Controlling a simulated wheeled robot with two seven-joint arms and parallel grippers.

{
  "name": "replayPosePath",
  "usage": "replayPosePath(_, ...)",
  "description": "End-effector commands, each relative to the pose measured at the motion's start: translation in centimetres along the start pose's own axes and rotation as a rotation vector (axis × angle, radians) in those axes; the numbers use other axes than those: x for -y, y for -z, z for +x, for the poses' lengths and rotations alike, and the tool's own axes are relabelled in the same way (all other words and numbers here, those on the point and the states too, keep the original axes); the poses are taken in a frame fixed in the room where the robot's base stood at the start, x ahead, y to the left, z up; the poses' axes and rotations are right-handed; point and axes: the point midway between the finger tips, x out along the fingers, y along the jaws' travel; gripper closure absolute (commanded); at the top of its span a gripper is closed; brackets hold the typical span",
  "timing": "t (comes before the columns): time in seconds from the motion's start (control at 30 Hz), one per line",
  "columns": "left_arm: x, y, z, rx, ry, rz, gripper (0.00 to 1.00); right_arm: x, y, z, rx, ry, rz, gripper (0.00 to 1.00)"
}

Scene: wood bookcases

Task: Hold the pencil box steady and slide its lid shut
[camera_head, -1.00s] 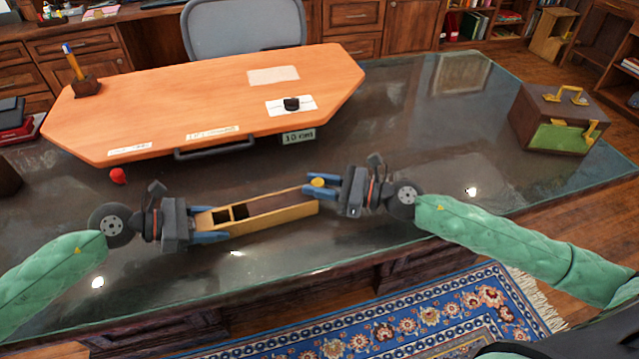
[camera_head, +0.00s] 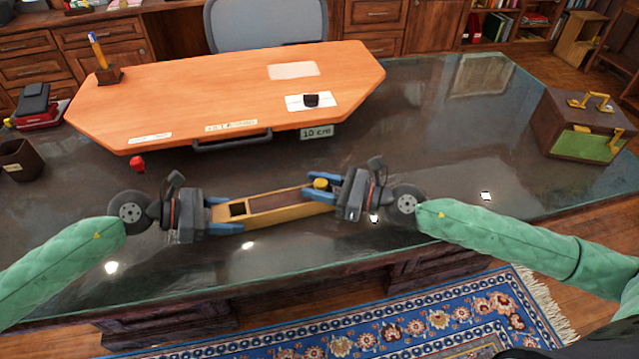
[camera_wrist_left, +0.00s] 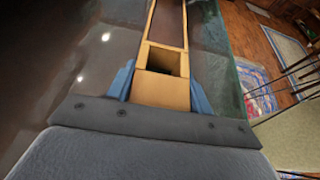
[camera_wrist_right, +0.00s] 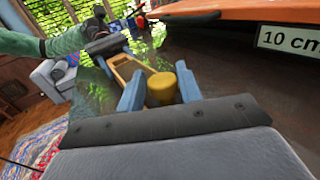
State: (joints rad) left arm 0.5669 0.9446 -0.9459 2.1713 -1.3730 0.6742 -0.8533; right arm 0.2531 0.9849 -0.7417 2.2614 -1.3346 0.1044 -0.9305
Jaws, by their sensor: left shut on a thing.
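The pencil box (camera_head: 290,212) is a long, narrow, light-wood box lying on the dark glass desktop. Its dark brown lid (camera_head: 275,201) covers most of the top, and one dark opening shows at the left end. The opening also shows in the left wrist view (camera_wrist_left: 165,60). My left gripper (camera_head: 222,214) is shut on the box's left end, one blue finger on each side. A yellow knob (camera_head: 321,184) is at the box's right end. My right gripper (camera_head: 322,187) has its blue fingers apart, on either side of the knob (camera_wrist_right: 161,88); whether they touch it is unclear.
A small red object (camera_head: 137,164) and a dark cup (camera_head: 20,160) are at the left. A brown-and-green case (camera_head: 580,125) stands at the right. The desktop in front is clear.

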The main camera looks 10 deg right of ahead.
Motion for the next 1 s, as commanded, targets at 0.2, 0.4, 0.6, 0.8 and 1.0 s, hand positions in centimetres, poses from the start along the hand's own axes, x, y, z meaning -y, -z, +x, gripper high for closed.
replayPosePath(0.2, -0.1, 0.1, -0.1, -0.001, -0.002, -0.001, 0.80, 0.1, 0.0, 0.0, -0.001, 0.002, -0.001, 0.53)
replayPosePath(0.4, -0.1, 0.1, -0.1, -0.001, -0.003, 0.000, 0.80, 0.2, 0.1, -0.2, -0.001, 0.003, 0.000, 0.53)
replayPosePath(0.6, -0.1, 0.1, -0.1, -0.002, -0.003, 0.000, 0.80, 0.2, 0.1, -0.8, -0.001, 0.005, 0.001, 0.53)
replayPosePath(0.8, -0.1, 0.1, -0.1, -0.002, -0.003, -0.001, 0.80, 0.1, 0.1, -1.9, -0.002, 0.004, 0.003, 0.53)
replayPosePath(1.0, -0.1, 0.1, -0.1, -0.002, -0.003, -0.001, 0.80, 0.1, 0.1, -3.1, -0.001, 0.003, 0.001, 0.53)
